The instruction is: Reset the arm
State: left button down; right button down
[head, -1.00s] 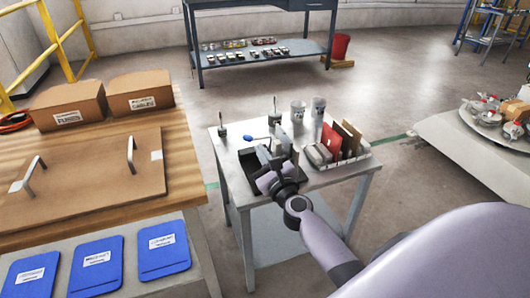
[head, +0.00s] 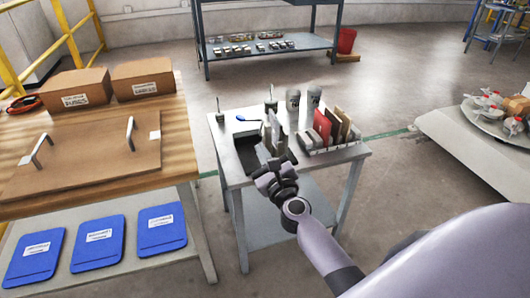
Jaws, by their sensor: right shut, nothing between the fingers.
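My right arm reaches in from the lower right. Its gripper (head: 268,170) is shut and empty, over the front edge of the small metal table (head: 230,172). It is close to a dark tray (head: 247,160) on that table, and it partly hides the tray. I cannot tell whether the gripper touches the tray. My left gripper is not in view.
A wooden bench (head: 180,150) with boxes is at left. Open floor (head: 400,95) lies behind.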

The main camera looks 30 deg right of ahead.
dwell(0.4)
